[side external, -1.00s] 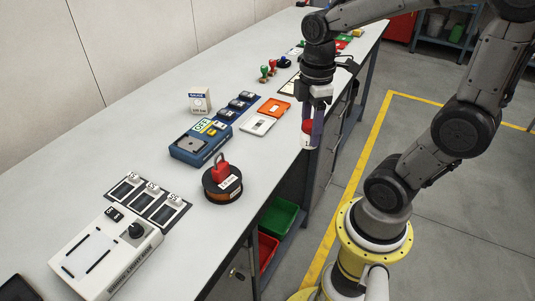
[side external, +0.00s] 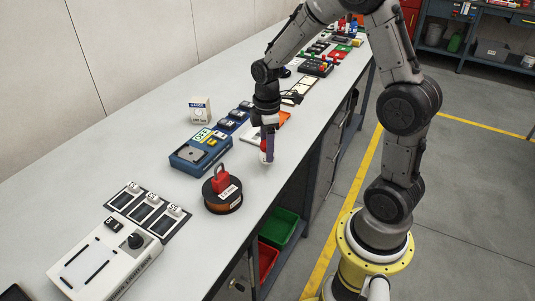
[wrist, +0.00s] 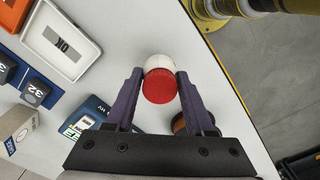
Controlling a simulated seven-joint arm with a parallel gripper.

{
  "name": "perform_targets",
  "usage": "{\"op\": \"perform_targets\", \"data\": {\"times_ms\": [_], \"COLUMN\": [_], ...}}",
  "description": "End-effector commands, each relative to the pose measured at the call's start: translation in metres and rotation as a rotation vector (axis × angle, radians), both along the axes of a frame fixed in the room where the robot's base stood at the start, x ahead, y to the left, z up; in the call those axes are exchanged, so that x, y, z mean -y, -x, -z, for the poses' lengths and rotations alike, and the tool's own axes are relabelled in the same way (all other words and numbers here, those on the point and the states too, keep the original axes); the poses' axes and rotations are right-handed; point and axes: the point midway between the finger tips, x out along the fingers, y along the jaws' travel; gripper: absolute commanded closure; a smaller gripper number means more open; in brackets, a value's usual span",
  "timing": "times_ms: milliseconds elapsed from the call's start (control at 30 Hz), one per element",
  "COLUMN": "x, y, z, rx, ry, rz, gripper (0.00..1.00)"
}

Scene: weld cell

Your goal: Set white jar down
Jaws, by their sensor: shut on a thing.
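The white jar with a red lid (wrist: 158,68) is between the two purple fingers of my gripper (wrist: 156,92) in the wrist view. In the side view my gripper (side external: 268,145) points down and is shut on the jar (side external: 266,157), near the bench's front edge. The jar looks upright. I cannot tell whether its bottom touches the bench top or hangs just above it.
A black and orange round spool with a red padlock (side external: 222,187) stands left of the jar on the bench (side external: 120,170). A blue device (side external: 200,150) is behind. Green (side external: 279,227) and red bins are below the bench.

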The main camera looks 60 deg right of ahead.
Motion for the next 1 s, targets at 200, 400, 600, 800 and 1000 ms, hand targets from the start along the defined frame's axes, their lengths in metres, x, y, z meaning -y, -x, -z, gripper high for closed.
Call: {"op": "perform_targets", "data": {"times_ms": [200, 400, 600, 800, 1000], "x": [-0.001, -0.001, -0.001, -0.001, -0.001], "y": [0.002, 0.002, 0.002, 0.002, 0.002], "z": [0.024, 0.024, 0.028, 0.028, 0.027], "rx": [-0.004, -0.001, -0.001, -0.001, -0.001], "ry": [-0.002, -0.001, -0.001, -0.001, -0.001], "rz": [-0.001, -0.001, -0.001, -0.001, -0.001], "gripper": [1.0, 1.0, 1.0, 0.16, 0.16]}}
